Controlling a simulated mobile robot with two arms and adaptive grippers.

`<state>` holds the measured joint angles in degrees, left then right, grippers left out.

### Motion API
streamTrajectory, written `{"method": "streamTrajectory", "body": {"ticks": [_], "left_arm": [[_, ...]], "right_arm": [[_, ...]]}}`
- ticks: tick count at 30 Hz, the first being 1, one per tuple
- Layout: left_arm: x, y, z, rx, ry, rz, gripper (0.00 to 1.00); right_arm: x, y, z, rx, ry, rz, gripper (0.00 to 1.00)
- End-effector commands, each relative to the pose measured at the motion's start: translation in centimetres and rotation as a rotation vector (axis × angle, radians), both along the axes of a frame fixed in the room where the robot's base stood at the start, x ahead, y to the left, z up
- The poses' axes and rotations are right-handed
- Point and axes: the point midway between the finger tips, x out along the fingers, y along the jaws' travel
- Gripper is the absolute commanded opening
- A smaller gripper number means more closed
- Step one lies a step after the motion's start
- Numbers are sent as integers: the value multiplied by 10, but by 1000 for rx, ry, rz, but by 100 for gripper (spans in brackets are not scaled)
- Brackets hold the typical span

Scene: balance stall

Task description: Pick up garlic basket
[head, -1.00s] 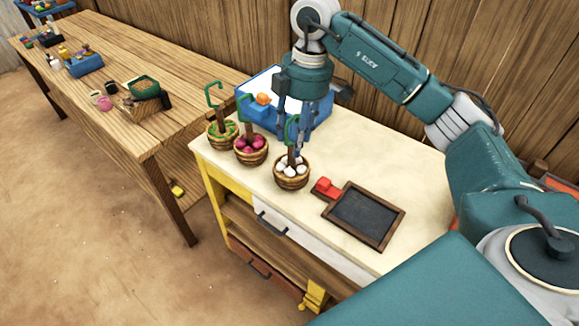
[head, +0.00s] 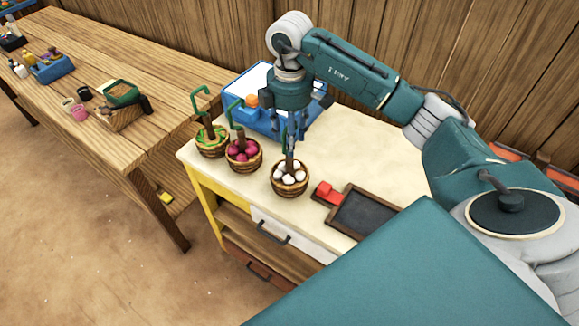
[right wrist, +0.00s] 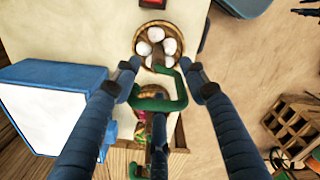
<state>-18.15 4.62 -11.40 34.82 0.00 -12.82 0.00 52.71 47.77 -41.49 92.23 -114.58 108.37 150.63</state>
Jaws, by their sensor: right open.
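The garlic basket (head: 289,184), a round woven basket with white bulbs and an upright handle with a green hook, stands on the cream counter (head: 350,148) in the head view. It also shows at the top of the right wrist view (right wrist: 159,48). My right gripper (head: 292,150) is open above it, pointing down. In the head view the fingers partly hide the hook. My left gripper is not in view.
A basket of magenta bulbs (head: 243,158) and a basket of green produce (head: 211,143) stand close left, with hooked handles. A blue box (head: 259,122) is behind.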

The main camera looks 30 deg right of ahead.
Motion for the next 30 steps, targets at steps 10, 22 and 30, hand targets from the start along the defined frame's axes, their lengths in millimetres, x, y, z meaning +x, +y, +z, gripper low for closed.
{"method": "streamTrajectory", "body": {"ticks": [10,22,30], "left_arm": [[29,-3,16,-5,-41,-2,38],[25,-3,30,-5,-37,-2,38],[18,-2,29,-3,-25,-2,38]], "right_arm": [[0,0,-32,-1,3,-1,43],[0,0,-74,-1,-1,0,43],[0,0,-74,-1,-1,0,21]]}}
